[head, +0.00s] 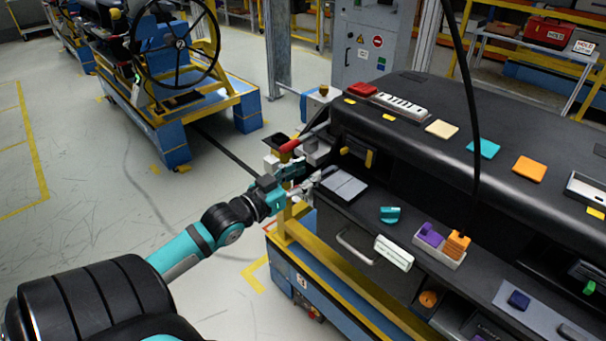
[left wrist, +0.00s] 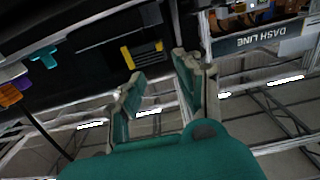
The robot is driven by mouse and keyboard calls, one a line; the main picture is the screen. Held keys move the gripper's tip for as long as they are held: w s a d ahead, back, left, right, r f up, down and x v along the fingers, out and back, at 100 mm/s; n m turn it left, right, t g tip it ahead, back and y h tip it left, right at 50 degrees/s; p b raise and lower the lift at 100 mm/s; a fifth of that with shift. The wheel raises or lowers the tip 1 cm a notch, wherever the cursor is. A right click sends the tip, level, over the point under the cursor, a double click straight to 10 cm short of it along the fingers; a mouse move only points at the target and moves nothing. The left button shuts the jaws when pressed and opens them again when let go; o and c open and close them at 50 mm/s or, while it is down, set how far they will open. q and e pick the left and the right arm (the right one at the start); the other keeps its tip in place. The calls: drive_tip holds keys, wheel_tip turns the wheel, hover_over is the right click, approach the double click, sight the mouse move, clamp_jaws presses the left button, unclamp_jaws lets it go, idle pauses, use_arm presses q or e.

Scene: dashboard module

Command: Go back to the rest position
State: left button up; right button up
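My left arm reaches in from the left in the head view. My left gripper (head: 312,178) is at the near left end of the black dashboard module (head: 420,107), beside a yellow post. In the left wrist view the two fingers of my left gripper (left wrist: 160,68) stand apart with nothing between them, so it is open and empty. A black panel with a yellow-marked part (left wrist: 142,53) lies beyond the fingers. I cannot tell whether the gripper touches anything. My right gripper is not in view.
The module stands on a yellow and blue frame (head: 355,290). A steering wheel cart (head: 185,95) stands behind. The floor at left is clear.

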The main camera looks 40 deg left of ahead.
use_arm(q)
drive_tip(key=shift+s, duration=0.15)
idle(0.4)
drive_tip(key=s+a+f+n+g+y, duration=0.1)
drive_tip(key=s+f+g, duration=0.2)
drive_tip(key=f, duration=0.9)
drive_tip(key=s+a+f+g+y, duration=0.1)
drive_tip(key=s+f+g, duration=0.15)
drive_tip(key=f, duration=0.95)
drive_tip(key=s+a+f+n+g+y, duration=0.1)
drive_tip(key=s+a+f+g, duration=0.15)
drive_tip(key=f, duration=0.95)
drive_tip(key=s+d+f+m+g, duration=0.1)
drive_tip(key=s+d+f+g, duration=0.1)
drive_tip(key=s+d+f, duration=0.5)
drive_tip(key=s+d+f+g, duration=0.2)
drive_tip(key=s+d+f, duration=0.1)
drive_tip(key=s+f, duration=0.7)
drive_tip(key=s+d+f+m+g+h, duration=0.1)
drive_tip(key=s+d+f, duration=0.3)
drive_tip(key=s, duration=0.4)
drive_tip(key=s+d+f+m+g, duration=0.1)
drive_tip(key=s+d+f+g, duration=0.3)
drive_tip(key=s+d, duration=0.3)
drive_tip(key=shift+s+f+m+h, duration=0.4)
drive_tip(key=shift+s+f, duration=0.05)
drive_tip(key=shift+f, duration=0.1)
